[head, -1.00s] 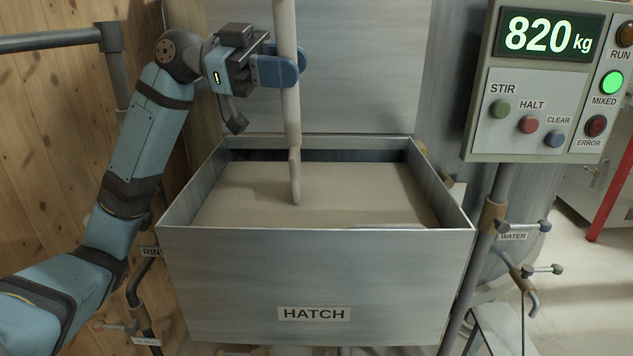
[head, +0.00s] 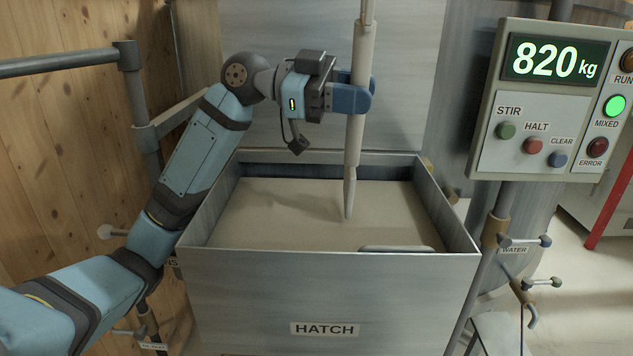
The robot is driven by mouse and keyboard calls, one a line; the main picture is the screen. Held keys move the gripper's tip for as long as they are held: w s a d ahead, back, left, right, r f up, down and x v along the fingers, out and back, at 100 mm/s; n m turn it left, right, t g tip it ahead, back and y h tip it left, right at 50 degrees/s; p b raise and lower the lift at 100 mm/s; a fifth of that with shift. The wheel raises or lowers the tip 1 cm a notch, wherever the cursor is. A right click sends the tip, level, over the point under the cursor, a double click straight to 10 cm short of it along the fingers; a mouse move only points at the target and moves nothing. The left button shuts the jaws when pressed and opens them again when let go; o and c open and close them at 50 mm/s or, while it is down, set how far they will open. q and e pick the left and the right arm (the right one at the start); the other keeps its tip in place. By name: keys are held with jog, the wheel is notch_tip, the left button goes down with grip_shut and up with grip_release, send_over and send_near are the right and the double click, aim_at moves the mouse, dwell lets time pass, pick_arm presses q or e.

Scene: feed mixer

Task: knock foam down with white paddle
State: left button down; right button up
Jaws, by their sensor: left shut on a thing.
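My left gripper (head: 364,90) is shut on the shaft of the white paddle (head: 355,130), above the hatch box. The paddle stands nearly upright and its narrow lower end points down into the box. Its tip is at or just above the beige foam (head: 300,215); I cannot tell whether it touches. The foam looks level and fills the grey metal hatch box (head: 325,290) to a little below the rim. The top of the paddle leaves the picture. My right gripper is not in view.
A control panel (head: 530,130) at the right reads 820 kg, with the green MIXED lamp (head: 615,105) lit. Water valves (head: 525,242) stand right of the box. A metal rail (head: 60,64) and a wooden wall (head: 70,160) are on the left. A pale bar (head: 397,249) lies inside the box's front rim.

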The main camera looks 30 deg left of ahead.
pick_arm(q)
jog(key=shift+s+d+f+b, duration=0.1)
jog(key=shift+f+b, duration=0.2)
jog(key=shift+b, duration=0.15)
jog(key=s+b+v, duration=0.2)
jog(key=b+v, duration=0.2)
jog(key=v, duration=0.4)
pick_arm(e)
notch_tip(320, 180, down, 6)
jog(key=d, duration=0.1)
pick_arm(q)
jog(key=p+x, duration=0.1)
jog(key=x, duration=0.1)
jog(key=w+p+x, duration=0.1)
jog(key=x, duration=0.2)
jog(key=p+x, duration=0.1)
jog(key=x, duration=0.2)
jog(key=shift+w+r+p, duration=0.3)
jog(key=shift+w+p, duration=0.05)
jog(key=shift+w, duration=0.1)
jog(key=shift+f, duration=0.1)
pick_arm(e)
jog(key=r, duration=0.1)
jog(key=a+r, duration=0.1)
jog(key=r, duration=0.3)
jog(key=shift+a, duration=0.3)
